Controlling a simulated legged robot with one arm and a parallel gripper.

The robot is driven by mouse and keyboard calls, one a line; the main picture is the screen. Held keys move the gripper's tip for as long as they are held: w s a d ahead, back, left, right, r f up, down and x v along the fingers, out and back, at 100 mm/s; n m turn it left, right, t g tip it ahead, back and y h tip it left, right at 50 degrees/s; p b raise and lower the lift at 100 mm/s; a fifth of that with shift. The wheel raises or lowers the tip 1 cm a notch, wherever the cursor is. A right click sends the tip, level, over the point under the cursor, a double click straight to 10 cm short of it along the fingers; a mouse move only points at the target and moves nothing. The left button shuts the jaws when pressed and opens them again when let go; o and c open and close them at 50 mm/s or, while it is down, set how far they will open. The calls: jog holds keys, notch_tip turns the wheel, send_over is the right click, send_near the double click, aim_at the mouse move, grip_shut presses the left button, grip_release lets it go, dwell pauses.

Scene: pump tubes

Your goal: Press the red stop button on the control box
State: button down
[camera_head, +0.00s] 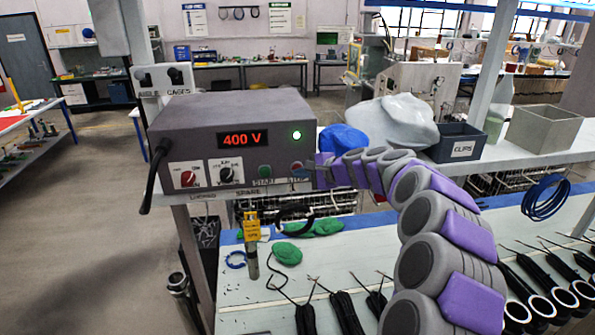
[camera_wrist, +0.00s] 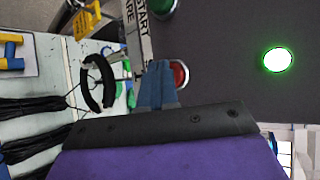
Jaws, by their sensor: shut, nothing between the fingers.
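The control box (camera_head: 215,110) is grey, with a red "400 V" display and a lit green lamp (camera_head: 297,135), which also shows in the wrist view (camera_wrist: 278,60). The red stop button (camera_wrist: 181,74) shows in the wrist view, partly covered by my blue fingertips. My gripper (camera_wrist: 157,75) is shut and empty, its tips at the left edge of the button. Whether they touch it, I cannot tell. In the head view, my gripper (camera_head: 308,173) is at the right end of the front panel, beside the green start button (camera_head: 265,171).
A red rocker switch (camera_head: 188,179) and a black dial (camera_head: 226,173) sit further left on the panel. A blue cloth (camera_head: 343,139), a white bag (camera_head: 393,122) and a dark clips bin (camera_head: 458,143) stand on the shelf right of the box. Black tubes lie on the bench below.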

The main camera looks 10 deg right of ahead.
jog(key=shift+w, duration=0.25)
jog(key=shift+s, duration=0.15)
dwell(0.5)
jog(key=shift+s+b, duration=0.3)
jog(key=shift+s, duration=0.6)
jog(key=s+b, duration=0.1)
jog(key=s, duration=0.4)
jog(key=shift+w+f, duration=0.1)
